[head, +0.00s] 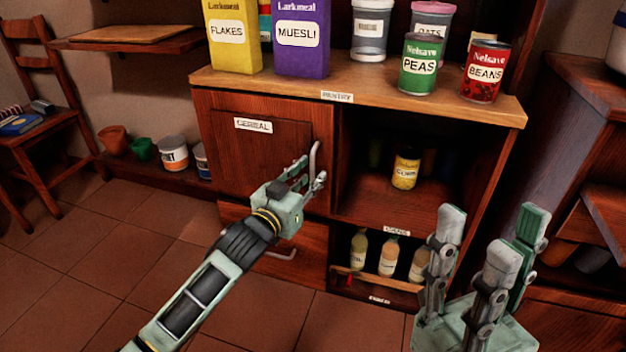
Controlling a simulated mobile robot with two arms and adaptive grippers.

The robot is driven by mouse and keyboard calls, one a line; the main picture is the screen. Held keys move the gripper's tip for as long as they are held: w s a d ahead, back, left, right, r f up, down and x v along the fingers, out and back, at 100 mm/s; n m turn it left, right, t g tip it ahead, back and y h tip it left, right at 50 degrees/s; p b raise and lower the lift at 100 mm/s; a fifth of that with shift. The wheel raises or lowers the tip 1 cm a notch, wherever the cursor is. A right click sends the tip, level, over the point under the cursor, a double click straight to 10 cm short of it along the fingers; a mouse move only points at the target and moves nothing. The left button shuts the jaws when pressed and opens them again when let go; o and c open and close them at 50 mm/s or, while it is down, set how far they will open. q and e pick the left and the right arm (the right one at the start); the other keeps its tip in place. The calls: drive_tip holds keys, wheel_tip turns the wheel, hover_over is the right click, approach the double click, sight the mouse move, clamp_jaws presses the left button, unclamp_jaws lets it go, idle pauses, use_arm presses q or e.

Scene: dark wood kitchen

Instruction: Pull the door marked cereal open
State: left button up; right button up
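The door marked cereal (250,160) is a dark wood panel at the left of the cabinet, under the shelf top, with a white label (253,125). It looks closed. Its pale upright bar handle (316,152) is at the door's right side. My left gripper (313,171) is at the lower part of this handle. Its fingers look apart, on either side of the bar; whether they touch it is hard to see. My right gripper (492,232) is open and empty, fingers pointing up, in front of the cabinet's right side.
Above, the shelf top (400,95) holds a flakes box (232,50), a muesli box (301,50), a peas can (419,78) and a beans can (484,85). A yellow can (405,170) stands in the open compartment. Bottles (388,255) stand below. A drawer (300,237) is under the door.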

use_arm(q)
drive_tip(key=shift+x, duration=0.85)
drive_tip(key=shift+c, duration=0.4)
clamp_jaws()
